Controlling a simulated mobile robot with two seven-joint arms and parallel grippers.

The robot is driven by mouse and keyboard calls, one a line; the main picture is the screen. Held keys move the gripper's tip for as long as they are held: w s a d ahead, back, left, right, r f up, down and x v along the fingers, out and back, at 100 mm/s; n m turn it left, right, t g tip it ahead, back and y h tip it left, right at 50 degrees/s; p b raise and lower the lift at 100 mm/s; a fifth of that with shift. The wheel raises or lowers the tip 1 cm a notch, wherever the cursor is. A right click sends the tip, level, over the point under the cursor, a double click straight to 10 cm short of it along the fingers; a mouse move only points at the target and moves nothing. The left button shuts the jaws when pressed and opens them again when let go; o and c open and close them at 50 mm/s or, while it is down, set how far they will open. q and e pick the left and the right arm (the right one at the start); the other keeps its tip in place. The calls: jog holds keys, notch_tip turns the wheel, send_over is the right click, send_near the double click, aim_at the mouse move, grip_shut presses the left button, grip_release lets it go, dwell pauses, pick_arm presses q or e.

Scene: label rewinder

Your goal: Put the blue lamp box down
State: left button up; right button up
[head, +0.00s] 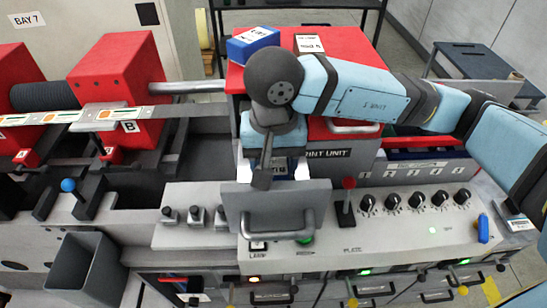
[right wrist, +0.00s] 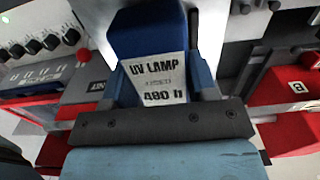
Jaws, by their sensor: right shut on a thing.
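My right gripper (head: 274,168) points down in front of the red print unit in the head view. It is shut on a blue lamp box (head: 291,167), mostly hidden there by the gripper and the grey panel in front. The right wrist view shows the box (right wrist: 150,35) between the fingers of the right gripper (right wrist: 161,85). Its white label reads "UV LAMP", "USED" and "480 h". I cannot tell whether its underside touches anything. My left gripper is not in view.
Another blue box (head: 253,43) and a brown box (head: 322,41) with a white label stand on the red print unit (head: 343,153). A grey panel with a handle (head: 276,200) stands in front of the held box. Right of it are a red-knobbed lever (head: 348,203) and several black knobs.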

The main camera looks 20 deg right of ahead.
jog(key=shift+f, duration=0.15)
jog(key=o, duration=1.2)
jog(key=shift+r, duration=0.35)
notch_tip(320, 180, up, 7)
jog(key=b, duration=0.2)
jog(key=shift+f+b, duration=0.15)
jog(key=shift+b, duration=0.2)
notch_tip(320, 180, up, 5)
jog(key=shift+b, duration=0.4)
